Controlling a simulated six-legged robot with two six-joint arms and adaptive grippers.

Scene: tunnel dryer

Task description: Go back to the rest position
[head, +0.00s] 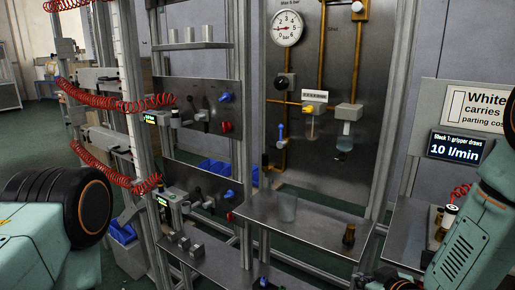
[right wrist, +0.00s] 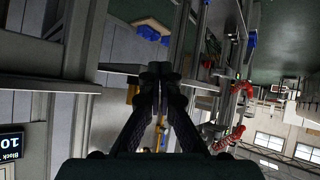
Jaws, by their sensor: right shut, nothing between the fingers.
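My right gripper (right wrist: 158,72) shows in the right wrist view with its two dark fingers closed together and nothing between them. Its fingertips are apart from everything around them, with dark panel edges and frame posts behind. In the head view my right arm comes in at the right edge and runs down to the lower right, in front of the right-hand shelf; its fingers are not clear there. My left arm fills the lower left corner of the head view, and its gripper is out of sight.
A steel panel (head: 350,190) carries a pressure gauge (head: 287,28) and brass pipes. Red coiled hoses (head: 115,101) hang at left. A display (head: 459,147) reads 10 l/min.

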